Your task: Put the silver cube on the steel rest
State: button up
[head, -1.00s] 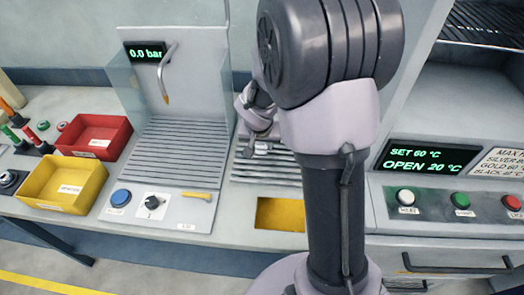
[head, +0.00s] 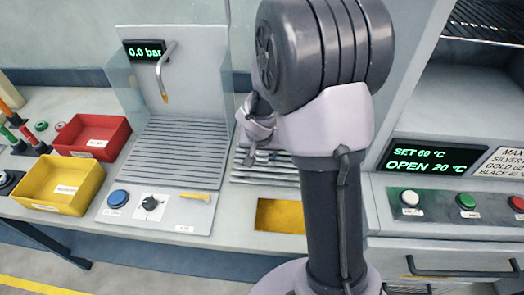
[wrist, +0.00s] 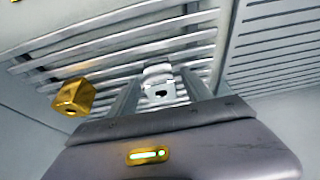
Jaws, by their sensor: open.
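A silver cube (wrist: 158,78) with a dark hole in its face shows in the wrist view, between the two fingers of my gripper (wrist: 160,88). The fingers are apart, and I cannot tell whether either touches the cube. A slatted steel rack (wrist: 92,62) lies behind it. In the head view my gripper (head: 254,156) is small and partly hidden, over the slatted rack (head: 262,178) right of the booth. The silver cube cannot be made out there. I cannot tell which slatted surface is the steel rest.
A gold cube (wrist: 73,97) sits left of my gripper. A slatted grille (head: 183,150) lies in the booth under a bent nozzle (head: 165,72). A red bin (head: 92,136) and a yellow bin (head: 60,185) stand left. A control panel (head: 450,205) is at right.

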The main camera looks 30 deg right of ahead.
jog(key=s+a+f+p+v, duration=0.15)
jog(key=p+v, duration=0.25)
jog(key=v, duration=1.8)
jog(key=s+a+r+n+t+y, duration=0.2)
jog(key=s+a+r+y, duration=0.2)
jog(key=s+a, duration=0.7)
notch_tip(320, 180, up, 2)
jog(key=s, duration=0.3)
jog(key=shift+r+y, duration=0.2)
jog(key=shift+y, duration=0.1)
